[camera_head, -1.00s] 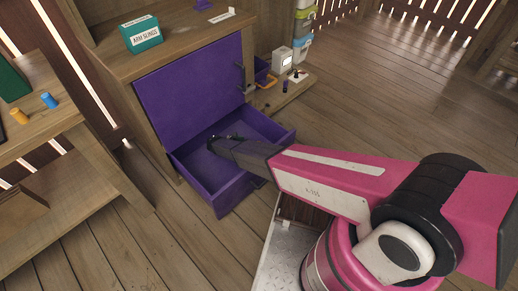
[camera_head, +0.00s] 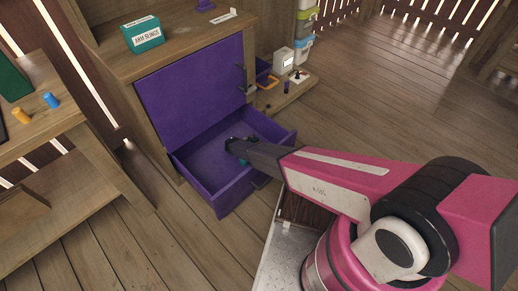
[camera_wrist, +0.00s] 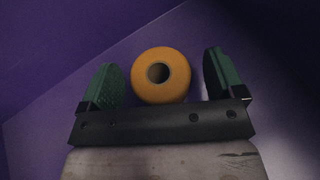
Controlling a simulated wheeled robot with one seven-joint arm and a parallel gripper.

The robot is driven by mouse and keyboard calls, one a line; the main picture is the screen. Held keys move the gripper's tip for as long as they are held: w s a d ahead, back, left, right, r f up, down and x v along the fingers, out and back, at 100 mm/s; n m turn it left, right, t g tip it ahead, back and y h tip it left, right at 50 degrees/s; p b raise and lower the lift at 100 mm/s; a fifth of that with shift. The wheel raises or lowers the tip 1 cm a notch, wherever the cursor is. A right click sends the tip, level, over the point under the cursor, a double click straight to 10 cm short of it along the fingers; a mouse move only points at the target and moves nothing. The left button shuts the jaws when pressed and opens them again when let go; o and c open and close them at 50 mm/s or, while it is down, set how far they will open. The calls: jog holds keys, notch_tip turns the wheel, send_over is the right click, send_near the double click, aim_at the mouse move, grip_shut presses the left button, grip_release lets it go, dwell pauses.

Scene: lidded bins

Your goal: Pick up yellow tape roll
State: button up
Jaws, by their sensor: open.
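The yellow tape roll (camera_wrist: 142,82) lies on the purple floor of the open bin, its round hole facing the wrist camera. My gripper (camera_wrist: 162,80) is open in the wrist view, with one green fingertip pad on each side of the roll and a gap on both sides. The roll sits a little nearer the left pad. In the head view, my gripper (camera_head: 232,147) reaches down into the purple bin (camera_head: 221,204). The roll cannot be seen in the head view; the arm and gripper cover part of the bin.
The bin's purple lid (camera_head: 192,92) stands raised behind it, against the wooden cabinet (camera_head: 112,45). A teal box (camera_head: 142,34) sits on top. The bin walls surround my gripper. A low shelf with small items (camera_head: 285,60) is to the right. Open floor lies further right.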

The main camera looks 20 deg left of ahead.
jog(key=shift+w+d+f, duration=0.1)
jog(key=shift+w+d, duration=0.05)
jog(key=shift+d, duration=0.05)
jog(key=c, duration=1)
